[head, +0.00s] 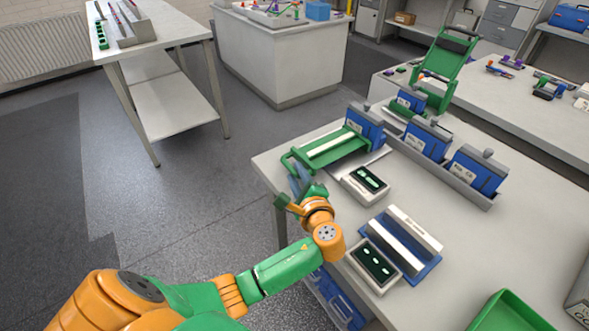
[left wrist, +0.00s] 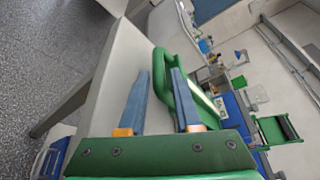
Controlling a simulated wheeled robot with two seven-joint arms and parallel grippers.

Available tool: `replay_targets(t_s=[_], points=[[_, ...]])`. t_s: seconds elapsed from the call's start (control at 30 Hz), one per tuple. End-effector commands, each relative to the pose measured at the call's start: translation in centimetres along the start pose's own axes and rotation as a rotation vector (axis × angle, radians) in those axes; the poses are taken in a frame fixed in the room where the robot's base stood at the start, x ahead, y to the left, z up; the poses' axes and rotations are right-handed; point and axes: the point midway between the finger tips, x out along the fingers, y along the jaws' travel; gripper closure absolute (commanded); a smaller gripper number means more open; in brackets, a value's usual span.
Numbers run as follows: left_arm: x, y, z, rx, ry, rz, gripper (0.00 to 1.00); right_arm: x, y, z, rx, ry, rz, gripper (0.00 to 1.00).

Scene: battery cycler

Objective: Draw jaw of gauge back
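What looks like the gauge is a green frame (head: 335,147) with a white bar across it, lying at the far left edge of the near table. Its green looped end faces the left edge, and a blue block (head: 366,122) stands at its other end. My left gripper (head: 298,183) is just in front of the looped end, its blue fingers apart. In the left wrist view the green loop (left wrist: 184,45) lies beyond the fingertips and runs partly behind the right finger; contact cannot be told. Nothing shows held. My right gripper is not in view.
On the near table are a small display box (head: 366,184), a second one (head: 374,262), a blue cradle with a white bar (head: 402,242), a grey rack (head: 440,170) of blue blocks and a green tray (head: 510,313). Open floor lies left of the table.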

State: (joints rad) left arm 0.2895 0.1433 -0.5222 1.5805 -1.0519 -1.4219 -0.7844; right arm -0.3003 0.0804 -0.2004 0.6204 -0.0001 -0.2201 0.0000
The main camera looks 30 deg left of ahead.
Motion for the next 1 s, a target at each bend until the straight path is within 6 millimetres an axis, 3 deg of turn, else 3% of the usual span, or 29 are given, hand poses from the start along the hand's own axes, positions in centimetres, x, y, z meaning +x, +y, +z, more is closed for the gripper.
replay_targets(t_s=[0.1,0.3,0.33,0.43,0.47,1.0], points=[[1.01,0.02,0.07,0.000,-0.001,0.001,0.68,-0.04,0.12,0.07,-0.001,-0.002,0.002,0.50],[1.12,0.05,0.03,-0.001,0.000,0.001,0.68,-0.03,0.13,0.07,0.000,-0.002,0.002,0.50],[1.11,0.05,0.03,-0.001,0.000,0.001,0.71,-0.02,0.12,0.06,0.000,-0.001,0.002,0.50],[1.10,0.06,0.03,-0.001,0.000,0.002,0.98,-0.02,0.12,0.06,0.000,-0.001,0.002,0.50],[1.09,0.07,0.02,-0.001,0.000,0.002,1.00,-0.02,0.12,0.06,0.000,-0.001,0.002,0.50],[1.05,0.20,-0.06,0.002,0.002,0.004,1.00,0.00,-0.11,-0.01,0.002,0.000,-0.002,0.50]])
